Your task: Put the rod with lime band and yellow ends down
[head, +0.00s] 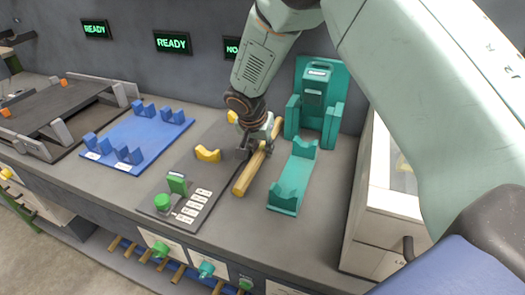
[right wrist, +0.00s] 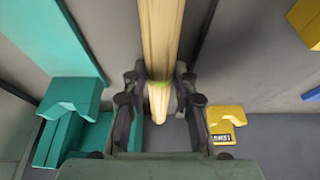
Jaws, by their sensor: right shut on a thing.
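My right gripper (head: 255,145) is shut on a pale wooden rod (head: 244,180) over the bench. In the right wrist view, the rod (right wrist: 164,40) runs between the fingers of the gripper (right wrist: 160,98), with a lime band (right wrist: 158,86) at the grip. Its near end looks yellowish; the colour of the far end is unclear. The rod lies between a yellow V-rest (head: 207,154) on its left and a teal cradle (head: 290,185) on its right, apart from both. A second yellow rest (head: 232,117) is partly hidden behind the gripper. My left gripper is out of view.
A blue plate (head: 128,138) with several V-blocks stands at left. A teal upright fixture (head: 315,95) stands behind the teal cradle. A panel with a green button (head: 162,201) is at the front. A white cabinet (head: 375,200) bounds the right. Wall signs (head: 172,43) glow green.

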